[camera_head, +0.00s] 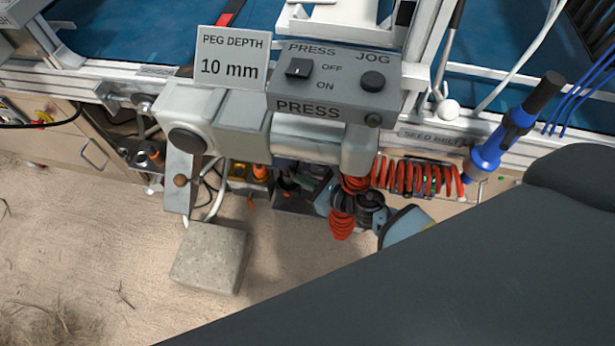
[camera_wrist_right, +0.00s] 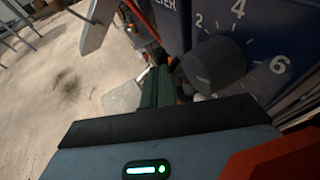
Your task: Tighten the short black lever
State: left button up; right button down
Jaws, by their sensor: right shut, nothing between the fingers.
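I cannot make out the short black lever for certain in either view. My right gripper (camera_wrist_right: 157,88) is shut and empty, its dark green fingers close together in the right wrist view. They are beside a blue panel (camera_wrist_right: 172,25) with a black dial (camera_wrist_right: 214,64) marked 2, 4 and 6. In the head view a blue-grey part of this gripper (camera_head: 404,228) shows below the press box (camera_head: 332,85), beyond my dark arm. Its fingertips are hard to make out there among red coils. My left gripper is not in view.
A red coiled hose (camera_head: 415,177) hangs close to the right gripper. A crank arm with a brown knob (camera_head: 180,181) hangs at the left, above a grey block (camera_head: 210,257). A blue and black tool (camera_head: 505,135) stands at the right. The floor at the lower left is mostly open.

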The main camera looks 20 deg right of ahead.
pick_arm(q)
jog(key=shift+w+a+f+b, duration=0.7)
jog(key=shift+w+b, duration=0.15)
jog(key=shift+b, duration=0.1)
pick_arm(e)
jog(key=w+a+m+t+h, duration=0.2)
jog(key=a+m+h, duration=0.3)
jog(key=a, duration=0.3)
jog(key=shift+w+h, duration=0.25)
jog(key=shift+h, duration=0.35)
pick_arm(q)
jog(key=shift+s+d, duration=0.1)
pick_arm(e)
jog(key=shift+d, duration=0.1)
jog(key=shift+d, duration=0.1)
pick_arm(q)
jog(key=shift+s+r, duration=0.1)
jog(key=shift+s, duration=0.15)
pick_arm(e)
jog(key=shift+w+d, duration=0.15)
jog(key=shift+d, duration=0.45)
